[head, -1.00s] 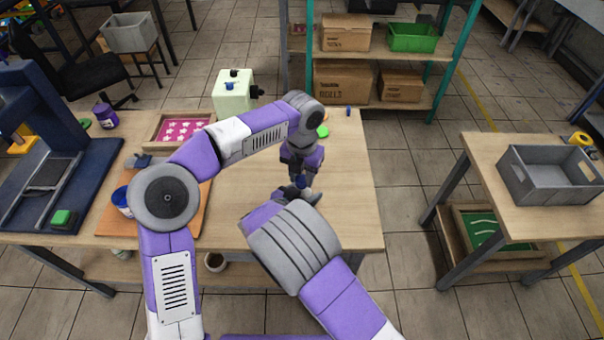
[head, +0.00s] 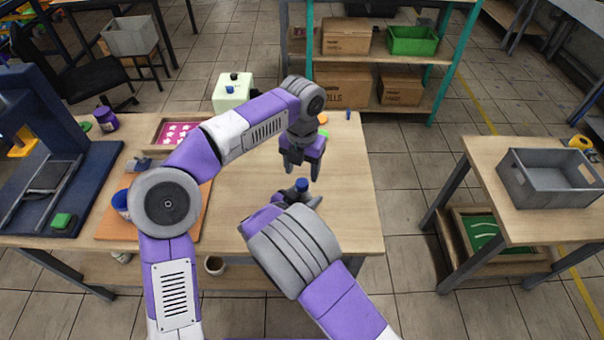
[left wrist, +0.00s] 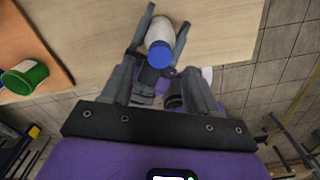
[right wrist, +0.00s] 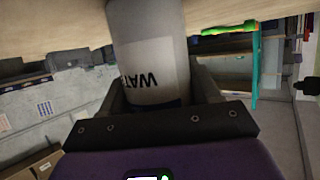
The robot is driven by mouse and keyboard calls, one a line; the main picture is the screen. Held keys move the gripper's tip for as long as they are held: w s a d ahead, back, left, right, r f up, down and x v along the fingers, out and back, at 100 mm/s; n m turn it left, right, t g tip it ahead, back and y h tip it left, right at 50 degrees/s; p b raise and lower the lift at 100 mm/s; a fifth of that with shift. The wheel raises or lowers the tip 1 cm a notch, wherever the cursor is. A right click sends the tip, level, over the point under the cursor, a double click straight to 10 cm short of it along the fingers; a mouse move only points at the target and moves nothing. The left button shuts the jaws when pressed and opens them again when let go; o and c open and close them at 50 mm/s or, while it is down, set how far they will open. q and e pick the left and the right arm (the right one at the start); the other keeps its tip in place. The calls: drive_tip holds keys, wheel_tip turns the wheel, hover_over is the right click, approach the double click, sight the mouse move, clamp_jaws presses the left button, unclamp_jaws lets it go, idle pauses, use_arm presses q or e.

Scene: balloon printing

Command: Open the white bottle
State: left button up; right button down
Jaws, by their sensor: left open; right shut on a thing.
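The white bottle (right wrist: 150,45) with dark lettering is held between the fingers of my right gripper (right wrist: 160,92). In the head view the right gripper (head: 298,197) holds it over the table's front right part. The blue cap (head: 302,184) sits at the bottle's top; whether it is loose cannot be told. The cap (left wrist: 160,53) and bottle (left wrist: 158,30) also show in the left wrist view. My left gripper (head: 303,167) is open and empty just above the cap, fingers pointing down, apart from it.
The wooden table (head: 245,190) is mostly clear around the grippers. An orange board (head: 118,226) with a blue-and-white can (head: 122,203) lies left. A grey crate (head: 548,178) is on the right table.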

sight(302, 182)
use_arm(q)
wheel_tip(302, 182, up, 4)
drive_tip(key=shift+f, duration=0.2)
drive_tip(key=shift+c, duration=0.3)
drive_tip(key=shift+f, duration=3.95)
drive_tip(key=shift+c, duration=0.4)
clamp_jaws()
drive_tip(key=shift+o, duration=0.7)
unclamp_jaws()
drive_tip(key=shift+r, duration=2.3)
use_arm(e)
drive_tip(key=shift+c, duration=0.8)
unclamp_jaws()
